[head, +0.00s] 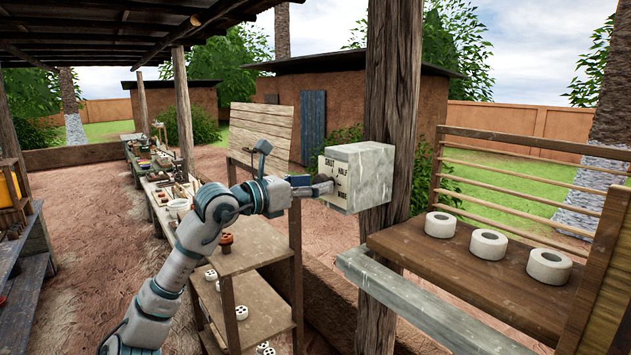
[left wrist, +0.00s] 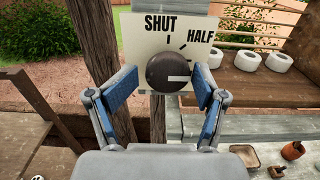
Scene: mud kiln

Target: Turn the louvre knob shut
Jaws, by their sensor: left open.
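The louvre knob (left wrist: 172,72) is a dark round knob on a pale plate (left wrist: 135,24) lettered SHUT and HALF. Its white pointer mark points to the right in the left wrist view, below the HALF line and away from SHUT. The plate is on a grey box (head: 368,178) fixed to a wooden post. My left gripper (left wrist: 165,90) is open, with one blue pad on each side of the knob and a visible gap to each. In the head view my left gripper (head: 322,187) is at the box's face and hides part of the lettering. My right gripper does not show.
A wooden shelf unit (head: 250,262) with small pots stands under my left arm. A bench (head: 470,262) with three pale rings (head: 489,243) is to the right of the post (head: 392,110). A grey rail (head: 425,310) runs along that bench's front.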

